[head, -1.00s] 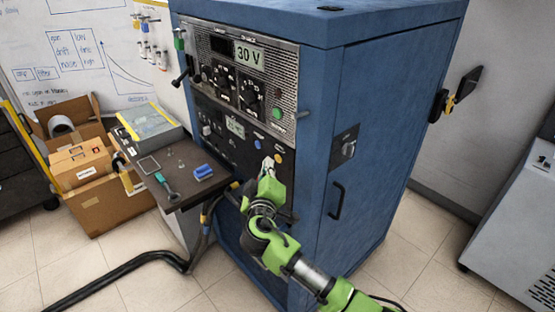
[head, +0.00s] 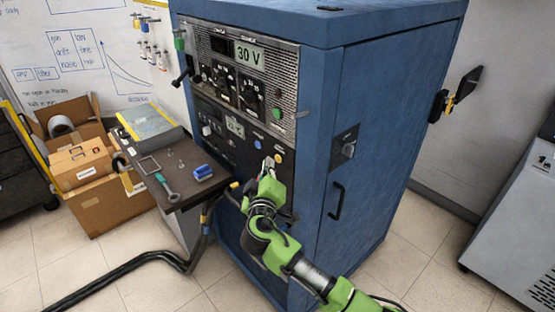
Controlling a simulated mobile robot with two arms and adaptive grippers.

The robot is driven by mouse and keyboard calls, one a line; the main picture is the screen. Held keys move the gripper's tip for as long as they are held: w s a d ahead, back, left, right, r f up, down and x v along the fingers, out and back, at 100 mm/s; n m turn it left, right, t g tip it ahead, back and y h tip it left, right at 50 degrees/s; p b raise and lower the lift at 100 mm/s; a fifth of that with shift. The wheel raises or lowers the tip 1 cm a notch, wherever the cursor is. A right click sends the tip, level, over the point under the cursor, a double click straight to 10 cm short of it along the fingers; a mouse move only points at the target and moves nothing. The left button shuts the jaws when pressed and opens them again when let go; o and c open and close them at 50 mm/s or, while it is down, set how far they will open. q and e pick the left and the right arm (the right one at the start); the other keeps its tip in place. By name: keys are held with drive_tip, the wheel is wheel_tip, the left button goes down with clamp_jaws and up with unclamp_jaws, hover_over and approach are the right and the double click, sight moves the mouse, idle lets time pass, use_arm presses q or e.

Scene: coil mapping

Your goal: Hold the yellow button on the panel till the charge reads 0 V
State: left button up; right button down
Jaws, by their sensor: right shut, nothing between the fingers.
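The panel (head: 285,177) is the dark lower front of the blue cabinet. A yellow button (head: 278,158) is on it, below a small white label and to the right of a blue button (head: 257,144). The charge display (head: 249,54) above reads 30 V. My right gripper (head: 268,162) is shut and empty, its tips just left of the yellow button and close to the panel. I cannot tell whether they touch the panel; the yellow button itself shows uncovered. My left gripper is not in view.
A side shelf (head: 188,197) with a wrench-like tool (head: 166,186) and a blue item (head: 203,173) juts out left of the panel. A black cable (head: 120,271) runs over the floor. A green button (head: 277,113) and knobs sit higher on the cabinet.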

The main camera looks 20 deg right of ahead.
idle(0.4)
drive_tip(key=shift+w+d, duration=0.15)
drive_tip(key=shift+d, duration=0.3)
drive_tip(key=shift+w+d, duration=0.1)
drive_tip(key=shift+d, duration=0.3)
idle(2.8)
drive_tip(key=shift+a+b, duration=0.15)
drive_tip(key=shift+b, duration=0.15)
idle(1.1)
drive_tip(key=shift+s+a, duration=0.25)
drive_tip(key=shift+a, duration=0.4)
drive_tip(key=shift+a, duration=0.1)
drive_tip(key=shift+s+a+b, duration=0.25)
drive_tip(key=shift+s+a, duration=0.05)
drive_tip(key=shift+a, duration=0.45)
drive_tip(key=shift+s+a+b, duration=0.2)
drive_tip(key=shift+s+a, duration=0.05)
drive_tip(key=shift+a, duration=0.55)
drive_tip(key=shift+s+a+b, duration=0.25)
drive_tip(key=shift+s+a, duration=0.05)
drive_tip(key=shift+a, duration=0.45)
